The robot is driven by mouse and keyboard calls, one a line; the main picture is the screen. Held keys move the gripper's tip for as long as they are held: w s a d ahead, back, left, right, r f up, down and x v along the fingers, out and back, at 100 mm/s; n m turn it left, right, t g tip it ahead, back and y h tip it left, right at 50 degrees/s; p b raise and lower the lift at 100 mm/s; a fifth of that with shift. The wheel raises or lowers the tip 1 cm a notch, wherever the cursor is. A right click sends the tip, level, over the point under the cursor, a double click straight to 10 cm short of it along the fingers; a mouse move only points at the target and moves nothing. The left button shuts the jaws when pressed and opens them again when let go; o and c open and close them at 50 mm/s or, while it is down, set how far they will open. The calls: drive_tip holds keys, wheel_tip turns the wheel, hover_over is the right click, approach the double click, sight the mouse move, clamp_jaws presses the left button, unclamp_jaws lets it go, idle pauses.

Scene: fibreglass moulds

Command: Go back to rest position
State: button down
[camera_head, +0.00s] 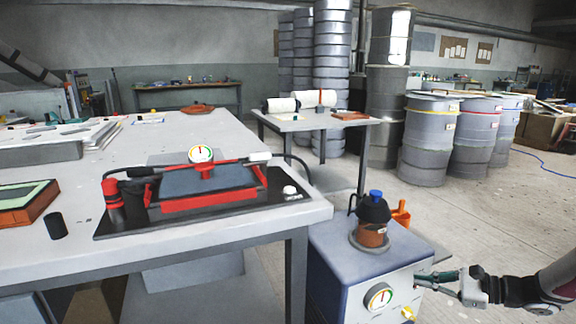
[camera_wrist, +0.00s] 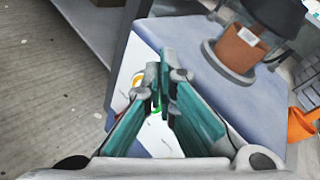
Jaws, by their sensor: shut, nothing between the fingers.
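My gripper (camera_head: 420,281) is at the lower right in the head view, in front of the blue-grey box (camera_head: 335,262) with a dial and a yellow knob. Its teal fingers point left, near the box's white front panel. In the wrist view my gripper (camera_wrist: 163,75) is shut, with the fingertips together and nothing seen between them. The fingers partly cover the white panel (camera_wrist: 140,58) and its dial there. I cannot tell whether the fingertips touch the panel.
A brown pot with a dark lid and blue knob (camera_head: 372,218) stands on the box, beside an orange scoop (camera_head: 401,213). The grey worktable (camera_head: 270,228) at left carries a red-framed mould (camera_head: 208,190). Several drums (camera_head: 430,140) stand behind; floor at right is open.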

drive_tip(key=s+a+r+n+g+h, duration=0.5)
drive_tip(key=s+a+r+n+g, duration=0.55)
drive_tip(key=s+a+r, duration=0.75)
drive_tip(key=s+d+r+n+t+h, duration=0.1)
drive_tip(key=s+n+h, duration=0.35)
drive_tip(key=s, duration=0.65)
drive_tip(key=s+r+n+t+h, duration=0.25)
drive_tip(key=s+n, duration=0.25)
drive_tip(key=s, duration=0.7)
wheel_tip(320, 180, up, 29)
drive_tip(key=t+p, duration=0.3)
drive_tip(key=p, duration=2.5)
drive_tip(key=shift+d+h, duration=0.3)
drive_tip(key=shift+d, duration=0.05)
